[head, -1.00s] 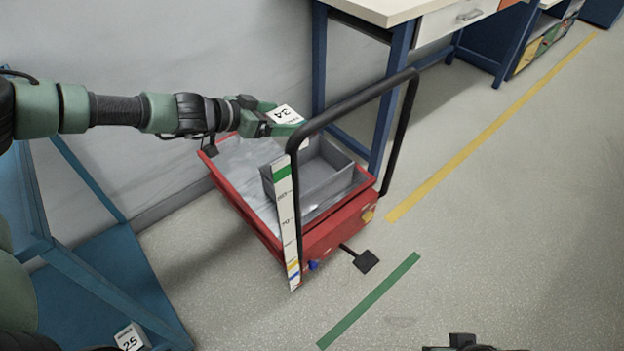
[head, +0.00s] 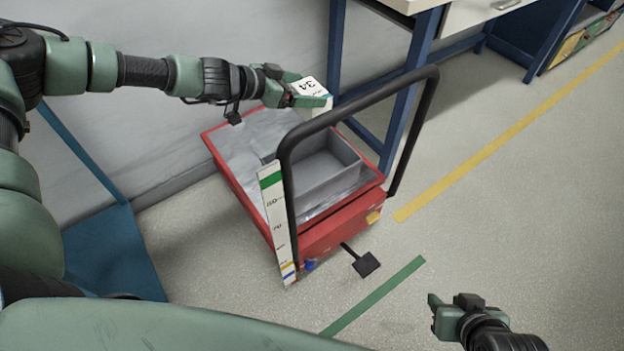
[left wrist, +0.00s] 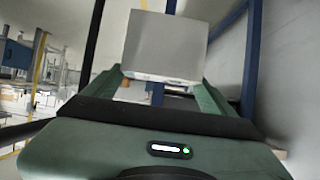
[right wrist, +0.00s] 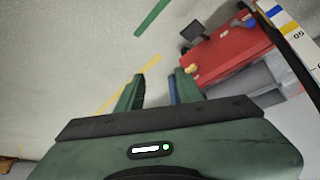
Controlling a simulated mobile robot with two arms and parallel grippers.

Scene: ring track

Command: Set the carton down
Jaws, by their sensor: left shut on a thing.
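The carton (head: 311,87) is a small white box with "34" printed on its top. My left gripper (head: 308,99) is shut on it and holds it above the far side of a red cart (head: 335,234), near the cart's black handle. In the left wrist view the carton (left wrist: 165,45) sits between the two fingers as a plain grey-white block. The cart holds a grey open bin (head: 335,180), which looks empty. My right gripper (head: 447,312) is low at the right, over the floor; in the right wrist view its fingers (right wrist: 158,92) are apart with nothing between them.
The black handle (head: 365,108) arches over the cart's near end, with a marked white post (head: 277,225) beside it. A blue-legged workbench (head: 408,95) stands behind. A blue frame (head: 115,250) is at the left. The floor at the right is clear, with yellow and green lines.

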